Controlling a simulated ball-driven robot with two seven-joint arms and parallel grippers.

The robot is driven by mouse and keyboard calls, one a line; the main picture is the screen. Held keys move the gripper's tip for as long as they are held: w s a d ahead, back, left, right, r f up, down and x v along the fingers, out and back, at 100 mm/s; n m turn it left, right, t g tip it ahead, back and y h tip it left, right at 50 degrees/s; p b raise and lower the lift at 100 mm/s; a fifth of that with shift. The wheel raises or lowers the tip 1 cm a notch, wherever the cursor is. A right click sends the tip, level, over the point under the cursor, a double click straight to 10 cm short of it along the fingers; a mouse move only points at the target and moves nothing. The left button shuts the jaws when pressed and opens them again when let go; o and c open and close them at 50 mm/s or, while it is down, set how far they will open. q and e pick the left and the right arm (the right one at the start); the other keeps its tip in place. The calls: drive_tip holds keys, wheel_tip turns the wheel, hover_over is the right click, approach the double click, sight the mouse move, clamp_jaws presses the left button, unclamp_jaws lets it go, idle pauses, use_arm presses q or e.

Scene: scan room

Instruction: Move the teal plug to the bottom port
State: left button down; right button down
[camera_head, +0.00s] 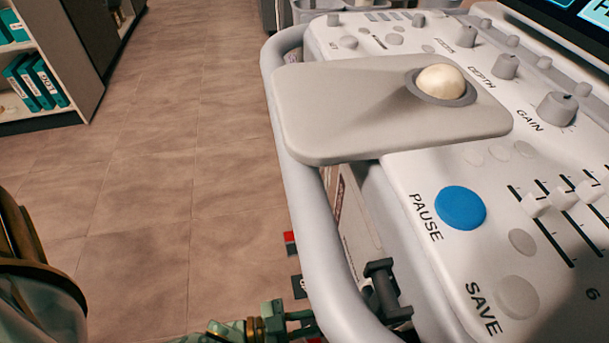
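I cannot make out the teal plug in the head view. The ports do not show either; the side of the ultrasound cart is mostly hidden behind its pale rail (309,215). A red and black tag (290,243) and a dark tag (299,287) show just left of the rail. My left arm comes in at the bottom left. Its green and gold end, with my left gripper (300,318), reaches the rail low in the picture. The fingertips are hidden by the rail and the frame edge, so their opening and any hold do not show. My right gripper is not in view.
The cart's control panel (440,175) with knobs, sliders and a blue pause button (460,208) fills the right. A flat grey plate with a trackball (441,83) overhangs the rail. A dark bracket-like piece (384,287) stands at the rail. Open floor (170,170) lies left.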

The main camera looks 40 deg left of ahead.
use_arm(q)
drive_tip(key=shift+x, duration=2.05)
drive_tip(key=shift+x, duration=1.95)
idle(4.0)
